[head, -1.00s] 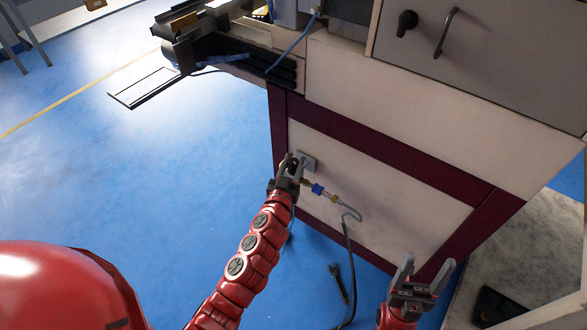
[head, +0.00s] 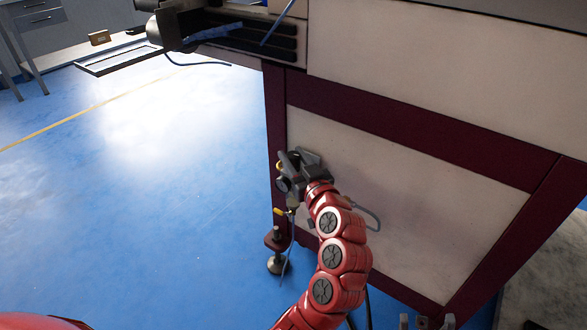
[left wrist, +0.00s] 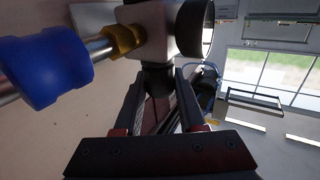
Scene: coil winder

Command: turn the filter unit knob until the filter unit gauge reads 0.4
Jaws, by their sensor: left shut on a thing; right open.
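The filter unit (left wrist: 148,32) is a pale block with a brass fitting, seen close in the left wrist view. Its gauge (left wrist: 196,26) shows as a dark round housing edge-on, so the reading cannot be seen. My left gripper (left wrist: 158,88) is shut on the dark filter unit knob (left wrist: 157,76) below the block; the fingers hide part of it. In the head view my left gripper (head: 302,168) is at the unit on the pale panel, and the gauge (head: 284,184) looks small and dark. My right gripper (head: 427,322) shows only its open tips at the bottom edge.
A blue fitting (left wrist: 45,72) on a metal pipe joins the unit's left side in the left wrist view. The machine's panel (head: 420,210) has a maroon frame (head: 410,130). A machine foot (head: 278,264) stands below. Blue floor (head: 150,200) is clear to the left.

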